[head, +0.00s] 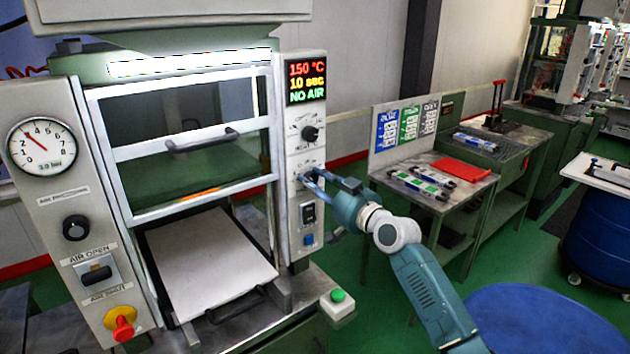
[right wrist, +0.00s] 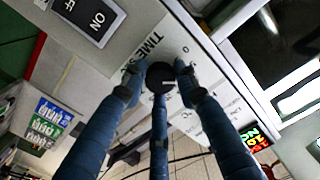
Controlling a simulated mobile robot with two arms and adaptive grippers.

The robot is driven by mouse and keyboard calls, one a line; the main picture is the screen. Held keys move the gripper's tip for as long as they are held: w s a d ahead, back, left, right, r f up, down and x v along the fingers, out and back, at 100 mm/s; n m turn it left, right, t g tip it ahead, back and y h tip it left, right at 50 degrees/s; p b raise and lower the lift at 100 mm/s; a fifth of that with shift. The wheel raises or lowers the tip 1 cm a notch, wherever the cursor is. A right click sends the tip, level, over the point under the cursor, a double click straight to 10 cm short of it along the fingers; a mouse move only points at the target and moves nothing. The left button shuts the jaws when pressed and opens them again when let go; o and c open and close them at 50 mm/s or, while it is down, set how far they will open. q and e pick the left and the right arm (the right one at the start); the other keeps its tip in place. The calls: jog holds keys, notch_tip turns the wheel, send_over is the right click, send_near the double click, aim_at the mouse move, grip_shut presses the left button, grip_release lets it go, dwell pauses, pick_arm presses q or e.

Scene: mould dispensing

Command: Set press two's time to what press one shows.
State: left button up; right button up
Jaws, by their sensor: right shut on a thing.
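A press (head: 180,205) stands in front of me; no number on it is readable. Its display (head: 306,80) reads 150 °C, 10 sec and NO AIR, and shows rotated in the right wrist view (right wrist: 257,139). A black knob (head: 310,134) sits below the display. My right gripper (head: 309,176) is at the control lower on this panel. In the right wrist view its blue fingers are shut around the black time knob (right wrist: 160,76), beside the word TIME. The knob has a pale pointer line; the fingers partly hide its scale. My left gripper is not in view.
A gauge (head: 41,147) and a red-yellow button (head: 121,323) are on the left panel. A black switch (head: 308,213) and blue button (head: 308,239) sit below the held knob. A side table (head: 440,166) and blue drum (head: 600,222) stand right. Green floor lies between.

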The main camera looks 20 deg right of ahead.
jog(key=shift+a+f+m+p, duration=0.1)
jog(key=shift+f+m+p, duration=0.05)
jog(key=shift+m, duration=0.45)
jog(key=shift+f+m+p, duration=0.1)
jog(key=shift+m+p, duration=0.05)
jog(key=shift+m, duration=0.45)
jog(key=o, duration=1.1)
jog(key=shift+r, duration=0.1)
jog(key=v, duration=1.2)
